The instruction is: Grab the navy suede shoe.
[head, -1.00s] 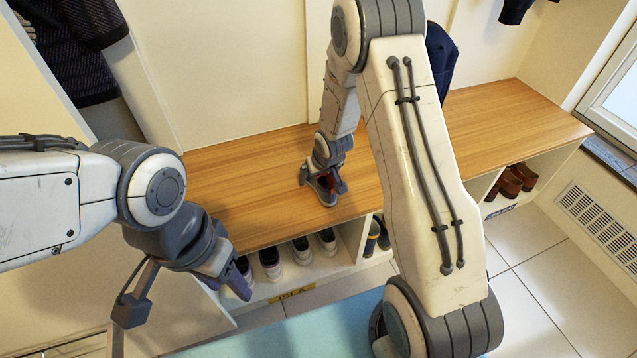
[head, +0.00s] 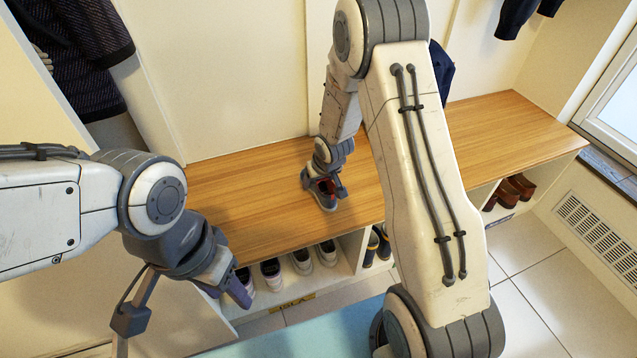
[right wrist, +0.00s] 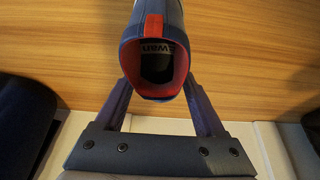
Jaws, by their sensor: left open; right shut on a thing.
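A navy shoe with a red lining and red heel tab (right wrist: 155,85) sits between the fingers of my right gripper (right wrist: 160,92). In the head view this shoe (head: 327,199) is on or just above the wooden bench top, under my right gripper (head: 322,182); I cannot tell if it touches the wood. My right gripper is shut on it. Its suede texture is not clear. My left gripper (head: 238,288) is open, low by the left end of the cubbies, close to a dark shoe (head: 245,278) partly hidden by it.
The bench top (head: 480,140) is bare around the held shoe. Below, cubbies hold dark shoes with white soles (head: 272,272), a dark pair with yellow inside (head: 378,245) and a brown pair (head: 510,190). A navy garment (head: 440,72) hangs behind my right arm.

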